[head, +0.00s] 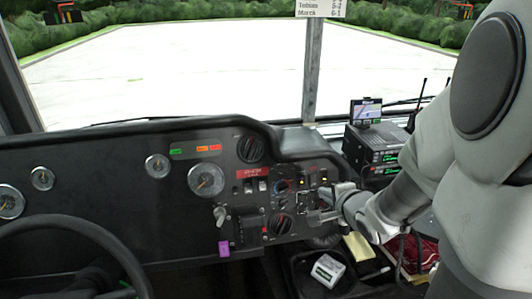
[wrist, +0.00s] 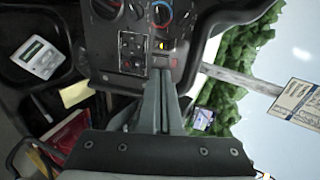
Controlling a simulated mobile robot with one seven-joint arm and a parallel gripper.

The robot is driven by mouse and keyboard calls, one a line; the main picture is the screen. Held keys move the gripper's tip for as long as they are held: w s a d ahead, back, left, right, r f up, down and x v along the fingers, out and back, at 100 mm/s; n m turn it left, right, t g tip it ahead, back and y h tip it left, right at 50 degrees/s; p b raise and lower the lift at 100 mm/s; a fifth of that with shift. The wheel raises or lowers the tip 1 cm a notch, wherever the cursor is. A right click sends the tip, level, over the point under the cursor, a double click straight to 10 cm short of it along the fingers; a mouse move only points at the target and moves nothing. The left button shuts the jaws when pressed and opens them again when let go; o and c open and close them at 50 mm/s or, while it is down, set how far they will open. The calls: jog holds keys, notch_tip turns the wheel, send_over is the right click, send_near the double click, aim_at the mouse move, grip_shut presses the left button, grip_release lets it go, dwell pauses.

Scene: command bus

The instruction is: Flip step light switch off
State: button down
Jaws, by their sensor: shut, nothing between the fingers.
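The dashboard switch panel (head: 303,196) is right of centre in the head view. It carries a lit yellow switch (head: 301,182), also seen in the wrist view (wrist: 160,45), and a bank of small dark switches (wrist: 132,50). The labels are too small to read, so I cannot tell which is the step light switch or its position. My gripper (head: 325,193) is shut and empty at the panel's right side. In the wrist view its fingertips (wrist: 160,74) are close to the panel, beside the lit switch and the bank. I cannot tell whether they touch.
Round knobs (head: 283,225) and a red label (head: 249,172) sit left of the gripper. The steering wheel (head: 75,225) is at the lower left. A radio stack (head: 372,148) stands behind my arm. A pale device (head: 328,270) lies in a tray below.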

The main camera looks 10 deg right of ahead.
jog(key=shift+f, duration=0.15)
jog(key=b, duration=0.7)
send_near(303, 180)
jog(key=x, duration=0.5)
jog(key=shift+w+f, duration=0.25)
jog(key=shift+f, duration=0.1)
jog(key=shift+w, duration=0.45)
